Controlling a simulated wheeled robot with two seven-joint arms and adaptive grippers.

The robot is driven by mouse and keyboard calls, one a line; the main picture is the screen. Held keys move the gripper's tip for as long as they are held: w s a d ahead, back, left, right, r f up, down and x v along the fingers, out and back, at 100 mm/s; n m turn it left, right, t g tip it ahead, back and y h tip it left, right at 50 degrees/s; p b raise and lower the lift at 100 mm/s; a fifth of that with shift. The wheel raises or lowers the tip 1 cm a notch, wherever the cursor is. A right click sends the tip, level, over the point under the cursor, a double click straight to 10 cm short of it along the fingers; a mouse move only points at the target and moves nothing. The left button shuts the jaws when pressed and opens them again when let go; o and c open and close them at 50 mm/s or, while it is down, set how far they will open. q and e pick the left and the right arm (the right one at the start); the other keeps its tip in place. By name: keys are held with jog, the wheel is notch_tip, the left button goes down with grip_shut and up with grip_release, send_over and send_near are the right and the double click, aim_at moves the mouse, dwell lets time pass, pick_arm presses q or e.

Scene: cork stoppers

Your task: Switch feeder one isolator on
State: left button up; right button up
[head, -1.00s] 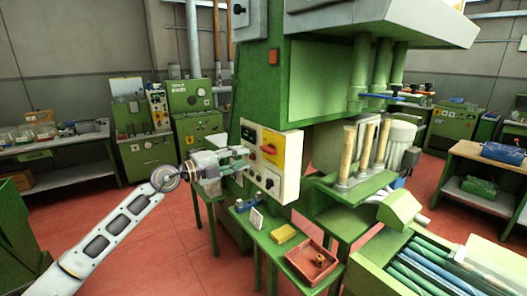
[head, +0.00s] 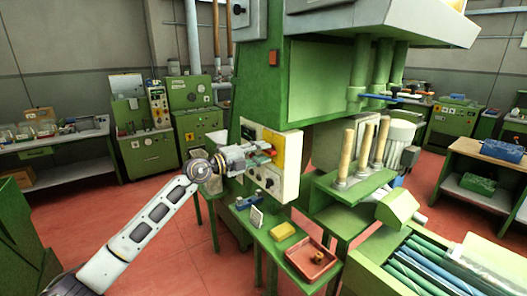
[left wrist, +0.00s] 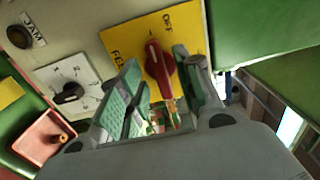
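The isolator is a red rotary handle (left wrist: 158,62) on a yellow plate (left wrist: 122,42) in the left wrist view. "OFF" is printed near the handle's upper end, and a partly hidden label starting "FE" is at the left. In the head view the yellow plate (head: 292,146) is on the pale control panel (head: 290,182) of the green machine. My left gripper (head: 262,156) is at the panel front. In the left wrist view its fingers are apart, one on each side of the handle; contact cannot be told. My right gripper is not in view.
A black selector knob (left wrist: 69,93) on a white plate and a dark push button (left wrist: 19,37) are left of the isolator in the left wrist view. Below the panel, a green table (head: 262,232) holds a yellow block (head: 283,230) and a red tray (head: 300,268).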

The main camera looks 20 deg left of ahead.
pick_arm(q)
jog(key=shift+w+d, duration=0.4)
jog(key=shift+w, duration=0.15)
jog(key=shift+c, duration=0.3)
grip_shut()
